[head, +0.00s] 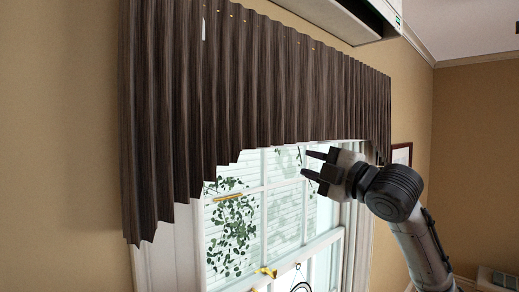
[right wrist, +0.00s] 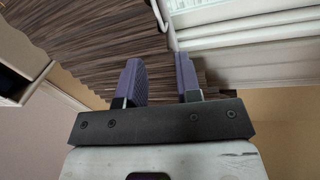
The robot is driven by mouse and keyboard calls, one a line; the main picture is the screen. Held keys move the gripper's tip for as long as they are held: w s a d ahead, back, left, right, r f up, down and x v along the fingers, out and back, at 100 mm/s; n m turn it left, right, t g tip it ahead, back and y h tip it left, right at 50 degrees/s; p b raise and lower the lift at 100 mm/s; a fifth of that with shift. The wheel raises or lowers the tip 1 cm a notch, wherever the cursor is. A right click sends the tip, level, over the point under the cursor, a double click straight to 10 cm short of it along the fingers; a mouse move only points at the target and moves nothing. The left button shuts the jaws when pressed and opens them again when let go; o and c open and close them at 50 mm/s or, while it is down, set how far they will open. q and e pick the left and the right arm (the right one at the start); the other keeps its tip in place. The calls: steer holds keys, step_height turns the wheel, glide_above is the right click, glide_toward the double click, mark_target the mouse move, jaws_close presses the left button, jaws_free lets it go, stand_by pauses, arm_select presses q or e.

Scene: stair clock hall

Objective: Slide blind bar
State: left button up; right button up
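A dark brown pleated blind (head: 255,85) hangs across the top of a white-framed window, with a jagged lower edge. I cannot make out for certain which part is its bar. My right gripper (head: 307,163) is open and empty, just below the blind's lower edge and in front of the window, at the right. In the right wrist view its two purple fingers (right wrist: 159,68) are apart, with the brown blind (right wrist: 90,40) behind them. A thin pale rod-like strip (right wrist: 165,24) shows beyond the fingertips there, apart from them. My left gripper is not in view.
The window (head: 285,205) has leafy plants and a yellow handle-like piece (head: 267,271) low down. A white box-shaped unit (head: 335,18) hangs above the blind. A dark picture frame (head: 402,153) is on the wall behind my right arm.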

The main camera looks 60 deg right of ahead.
mark_target(268, 147)
steer(key=shift+n, duration=0.9)
steer(key=p+x, duration=0.3)
steer(key=x, duration=0.1)
steer(key=p+x, duration=0.3)
steer(key=x, duration=0.1)
steer(key=p+x, duration=0.3)
steer(key=x, duration=0.1)
steer(key=shift+a+r, duration=0.1)
steer(key=shift+r, duration=0.25)
arm_select(q)
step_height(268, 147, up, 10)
steer(key=p, duration=0.1)
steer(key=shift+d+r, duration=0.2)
arm_select(e)
steer(key=shift+x, duration=0.9)
steer(key=shift+f, duration=0.2)
steer(key=shift+c, duration=0.4)
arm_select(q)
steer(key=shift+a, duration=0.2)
arm_select(e)
jaws_close()
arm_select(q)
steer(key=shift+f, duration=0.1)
